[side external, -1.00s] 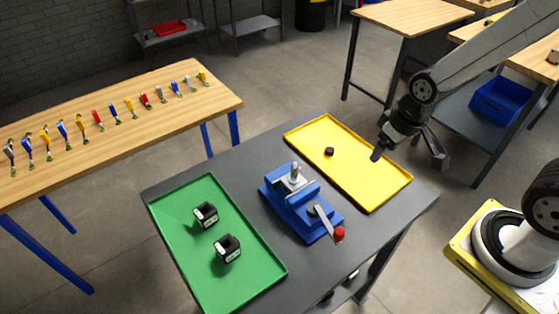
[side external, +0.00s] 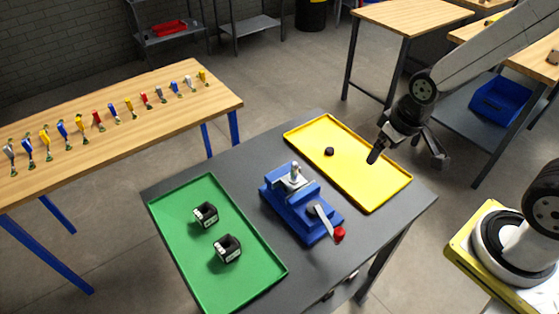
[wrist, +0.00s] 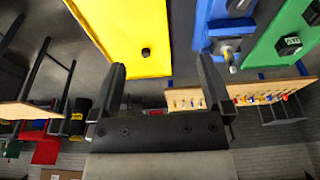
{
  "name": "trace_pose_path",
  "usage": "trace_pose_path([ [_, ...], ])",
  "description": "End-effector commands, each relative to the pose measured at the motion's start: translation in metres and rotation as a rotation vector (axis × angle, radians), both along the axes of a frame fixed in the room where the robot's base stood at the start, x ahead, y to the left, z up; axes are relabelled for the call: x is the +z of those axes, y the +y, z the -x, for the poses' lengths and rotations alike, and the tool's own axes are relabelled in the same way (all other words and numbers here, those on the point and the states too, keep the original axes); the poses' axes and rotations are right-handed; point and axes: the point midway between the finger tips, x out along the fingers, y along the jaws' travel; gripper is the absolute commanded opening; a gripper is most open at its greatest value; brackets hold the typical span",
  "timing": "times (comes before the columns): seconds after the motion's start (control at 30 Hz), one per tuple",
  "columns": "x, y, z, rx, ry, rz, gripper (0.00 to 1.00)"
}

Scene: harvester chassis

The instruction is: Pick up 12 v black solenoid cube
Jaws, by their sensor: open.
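A small black cube-like piece (side external: 329,151) lies on the yellow tray (side external: 375,186), and it also shows in the wrist view (wrist: 146,52). Two larger black blocks with pale markings, one at the back (side external: 205,214) and one at the front (side external: 228,248), sit on the green tray (side external: 187,275). I cannot read their markings, so I cannot tell which piece is the 12 V solenoid. My gripper (side external: 405,158) is open and empty above the right part of the yellow tray. In the wrist view its two fingers (wrist: 160,75) stand wide apart with nothing between them.
A blue vise (side external: 300,205) with a red-knobbed lever stands between the two trays on the grey table (side external: 270,160). A wooden bench (side external: 150,88) with a row of coloured connectors stands at the left.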

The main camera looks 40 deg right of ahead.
Motion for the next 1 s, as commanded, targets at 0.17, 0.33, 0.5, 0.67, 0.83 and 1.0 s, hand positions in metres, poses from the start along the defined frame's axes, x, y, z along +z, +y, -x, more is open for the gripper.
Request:
trace_pose_path([
  [0.17, 0.000, 0.005, -0.006, 0.034, 0.004, 0.004, 1.00],
  [0.33, -0.001, 0.022, -0.025, 0.152, 0.022, 0.018, 1.00],
  [0.5, -0.006, 0.058, -0.056, 0.362, 0.049, 0.044, 1.00],
  [0.67, -0.015, 0.104, -0.084, 0.601, 0.077, 0.074, 1.00],
  [0.83, -0.029, 0.159, -0.105, 0.855, 0.105, 0.104, 1.00],
  [1.0, -0.047, 0.219, -0.114, 1.109, 0.131, 0.133, 1.00],
])
